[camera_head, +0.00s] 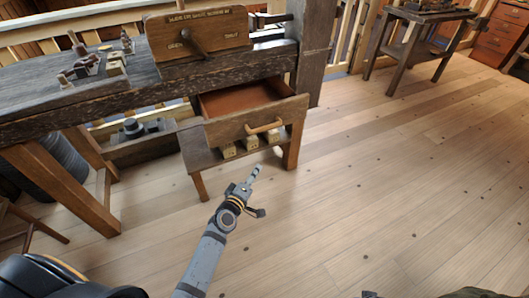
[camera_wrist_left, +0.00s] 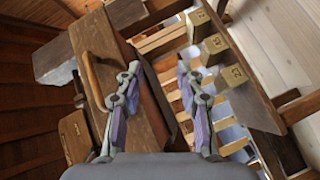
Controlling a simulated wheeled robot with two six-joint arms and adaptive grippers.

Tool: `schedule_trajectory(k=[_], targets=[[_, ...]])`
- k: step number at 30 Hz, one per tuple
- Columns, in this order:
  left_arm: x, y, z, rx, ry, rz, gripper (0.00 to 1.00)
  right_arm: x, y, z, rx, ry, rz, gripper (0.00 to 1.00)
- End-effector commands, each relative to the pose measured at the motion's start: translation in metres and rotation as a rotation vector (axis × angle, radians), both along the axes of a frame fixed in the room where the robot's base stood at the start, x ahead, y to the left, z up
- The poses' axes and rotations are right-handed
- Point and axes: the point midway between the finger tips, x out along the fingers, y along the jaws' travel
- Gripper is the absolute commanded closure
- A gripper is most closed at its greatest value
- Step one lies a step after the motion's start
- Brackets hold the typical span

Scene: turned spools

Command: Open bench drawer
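The bench drawer (camera_head: 225,131) stands pulled out of the wooden bench, with its reddish-brown inside showing from above. Its pale wooden handle (camera_head: 264,127) sits on the middle of the front. My left gripper (camera_head: 254,173) is in front of and below the drawer, apart from the handle. In the left wrist view, my gripper (camera_wrist_left: 158,80) has its two fingers spread, with nothing held between them. The handle (camera_wrist_left: 92,80) shows there to the left of the left finger, outside the gap. My right gripper is not in view.
Below the drawer, a low shelf carries several numbered blocks (camera_head: 252,142), also seen in the left wrist view (camera_wrist_left: 214,46). A sign board with a lever (camera_head: 196,32) stands on the bench top (camera_head: 45,105). The plank floor (camera_head: 400,190) to the right is clear.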

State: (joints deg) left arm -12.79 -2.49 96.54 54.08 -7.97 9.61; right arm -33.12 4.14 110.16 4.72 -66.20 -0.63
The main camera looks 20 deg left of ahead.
Motion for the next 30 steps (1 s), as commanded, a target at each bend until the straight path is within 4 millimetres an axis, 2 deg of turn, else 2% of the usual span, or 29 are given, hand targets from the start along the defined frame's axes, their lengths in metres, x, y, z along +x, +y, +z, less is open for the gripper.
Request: schedule_trajectory(k=[1, 3, 6, 9, 14, 17, 24, 30], targets=[[0.009, -0.001, 0.012, -0.082, -0.087, 0.016, 0.63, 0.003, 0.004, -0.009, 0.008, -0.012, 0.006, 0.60], [0.014, 0.000, 0.050, -0.182, -0.180, 0.027, 0.63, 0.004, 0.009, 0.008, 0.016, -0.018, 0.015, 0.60], [0.014, 0.002, 0.087, -0.271, -0.261, 0.032, 0.63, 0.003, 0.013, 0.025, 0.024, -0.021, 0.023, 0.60], [0.013, 0.003, 0.102, -0.304, -0.289, 0.032, 0.63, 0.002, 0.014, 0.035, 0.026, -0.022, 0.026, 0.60], [0.018, 0.002, 0.107, -0.304, -0.290, 0.032, 0.63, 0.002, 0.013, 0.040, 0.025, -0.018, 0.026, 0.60], [0.033, 0.001, 0.111, -0.303, -0.290, 0.032, 0.63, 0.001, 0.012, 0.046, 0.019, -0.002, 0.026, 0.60], [0.084, -0.004, 0.116, -0.302, -0.289, 0.032, 0.63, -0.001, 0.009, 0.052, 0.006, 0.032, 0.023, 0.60], [0.111, -0.006, 0.117, -0.300, -0.287, 0.031, 0.63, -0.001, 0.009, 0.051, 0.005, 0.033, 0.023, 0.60]])
